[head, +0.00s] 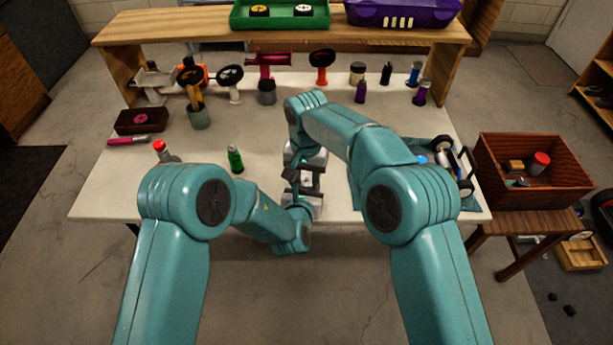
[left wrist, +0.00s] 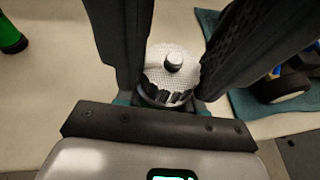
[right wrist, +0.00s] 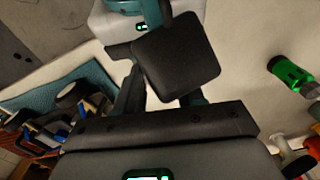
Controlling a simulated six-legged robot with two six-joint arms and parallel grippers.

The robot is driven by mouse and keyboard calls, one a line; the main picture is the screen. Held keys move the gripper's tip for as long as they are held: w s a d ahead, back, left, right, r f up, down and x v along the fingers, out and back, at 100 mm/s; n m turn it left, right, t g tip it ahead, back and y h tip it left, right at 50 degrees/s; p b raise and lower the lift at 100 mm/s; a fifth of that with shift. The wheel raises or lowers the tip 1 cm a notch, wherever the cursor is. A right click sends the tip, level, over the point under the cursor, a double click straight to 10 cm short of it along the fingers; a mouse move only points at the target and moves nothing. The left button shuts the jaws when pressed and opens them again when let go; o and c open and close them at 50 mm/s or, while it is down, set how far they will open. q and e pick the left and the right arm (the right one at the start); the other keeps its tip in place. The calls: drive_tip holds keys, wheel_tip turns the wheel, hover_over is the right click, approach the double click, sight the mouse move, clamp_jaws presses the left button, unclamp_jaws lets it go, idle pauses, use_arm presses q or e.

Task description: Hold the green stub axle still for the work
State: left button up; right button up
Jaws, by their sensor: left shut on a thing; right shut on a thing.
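My two grippers meet over the front middle of the white bench: the right (head: 300,168) from behind, the left (head: 302,186) from the front. In the left wrist view, the left fingers (left wrist: 173,72) flank a white, textured round part (left wrist: 158,57) with a grey knob and a dark toothed edge beneath. In the right wrist view, the right fingers (right wrist: 165,95) are largely covered by a dark block (right wrist: 175,62), apparently a left finger. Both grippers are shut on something. The right one's load is hidden. I cannot make out a green stub axle between the jaws.
A car chassis (head: 452,165) lies on the teal mat (head: 472,206) at right. Several tools and holders line the back. A wooden crate (head: 532,190) stands beyond the right edge.

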sight(306, 180)
drive_tip(key=o, duration=1.1)
drive_tip(key=shift+c, duration=0.2)
drive_tip(key=shift+r, duration=0.15)
wheel_tip(306, 180, up, 12)
use_arm(q)
drive_tip(key=o, duration=1.2)
drive_tip(key=shift+c, duration=0.2)
